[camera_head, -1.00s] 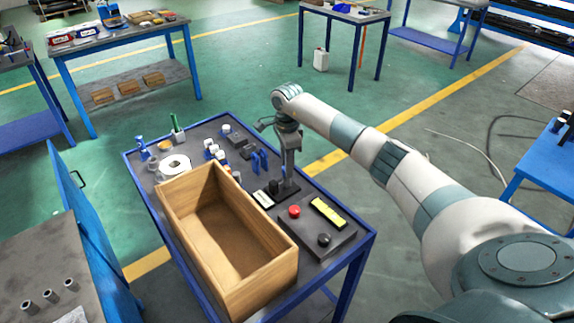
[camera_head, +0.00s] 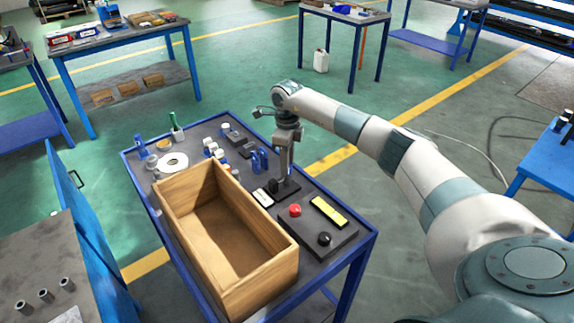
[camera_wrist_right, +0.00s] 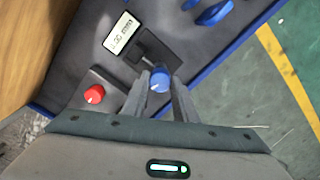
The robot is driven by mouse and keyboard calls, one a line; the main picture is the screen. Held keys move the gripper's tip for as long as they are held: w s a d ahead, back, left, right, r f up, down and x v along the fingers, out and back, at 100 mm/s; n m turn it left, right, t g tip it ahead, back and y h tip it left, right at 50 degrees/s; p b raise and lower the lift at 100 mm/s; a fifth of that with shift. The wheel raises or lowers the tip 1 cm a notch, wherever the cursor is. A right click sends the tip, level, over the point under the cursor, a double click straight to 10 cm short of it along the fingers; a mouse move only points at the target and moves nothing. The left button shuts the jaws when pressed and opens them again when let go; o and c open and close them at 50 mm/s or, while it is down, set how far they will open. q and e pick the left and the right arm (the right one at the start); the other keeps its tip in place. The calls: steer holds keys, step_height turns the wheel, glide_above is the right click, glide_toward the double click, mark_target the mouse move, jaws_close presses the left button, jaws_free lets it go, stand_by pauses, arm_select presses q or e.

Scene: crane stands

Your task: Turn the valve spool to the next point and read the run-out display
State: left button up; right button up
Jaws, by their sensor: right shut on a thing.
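My right gripper (camera_head: 284,176) points down over the cart top. In the right wrist view its fingers (camera_wrist_right: 160,88) are shut on a round blue-ended part (camera_wrist_right: 160,79), which looks like the valve spool's end. The fingers hide most of this part. It sits at a dark stand (camera_wrist_right: 148,52) that also shows under the gripper in the head view (camera_head: 287,190). A small white run-out display (camera_wrist_right: 121,33) lies beside the stand. It shows dark digits too small to read surely. It also appears in the head view (camera_head: 262,198). My left gripper is not in view.
An open wooden box (camera_head: 178,222) fills the cart's left front. A dark control box with a red button (camera_head: 295,210), a black knob (camera_head: 324,239) and a yellow strip (camera_head: 329,211) is close to the gripper. Blue stands (camera_head: 259,160) and small parts stand behind.

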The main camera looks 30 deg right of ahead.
steer(key=m, duration=0.5)
steer(key=shift+m, duration=0.4)
steer(key=m, duration=0.2)
steer(key=shift+r+m, duration=0.1)
steer(key=shift+m, duration=0.2)
steer(key=m, duration=0.2)
steer(key=shift+m, duration=0.4)
steer(key=m+p, duration=0.1)
steer(key=m, duration=0.4)
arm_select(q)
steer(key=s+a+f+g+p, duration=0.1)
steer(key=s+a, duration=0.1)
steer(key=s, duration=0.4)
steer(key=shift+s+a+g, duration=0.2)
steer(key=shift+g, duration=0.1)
arm_select(e)
steer(key=shift+w+m, duration=0.1)
steer(key=shift+m, duration=2.6)
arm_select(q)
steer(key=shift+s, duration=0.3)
arm_select(e)
steer(key=o, duration=1.1)
steer(key=shift+c, duration=0.2)
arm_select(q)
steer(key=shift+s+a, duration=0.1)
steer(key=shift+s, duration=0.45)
